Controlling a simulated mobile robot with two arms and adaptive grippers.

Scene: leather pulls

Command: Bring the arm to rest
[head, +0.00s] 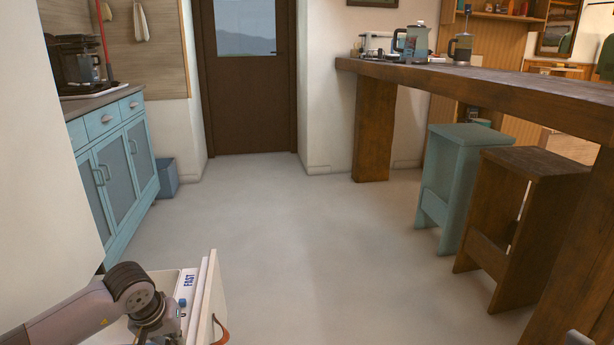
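My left arm comes in at the bottom left. Its wrist and the top of my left gripper (157,328) are over or beside an open white drawer. The fingers run below the picture edge or are hidden, so their state does not show. The drawer's front panel (207,293) stands upright just right of the gripper, and a brown leather pull (221,332) hangs on its outer side. Something white with blue "FAST" lettering (187,281) is behind the panel. I cannot tell whether the gripper touches any of these.
A blue cabinet (125,165) stands at the left, with a bin (167,178) beyond it. A long wooden counter (470,78) runs along the right, with a teal stool (449,180) and a brown stool (512,215). The floor between is clear up to the dark door (246,105).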

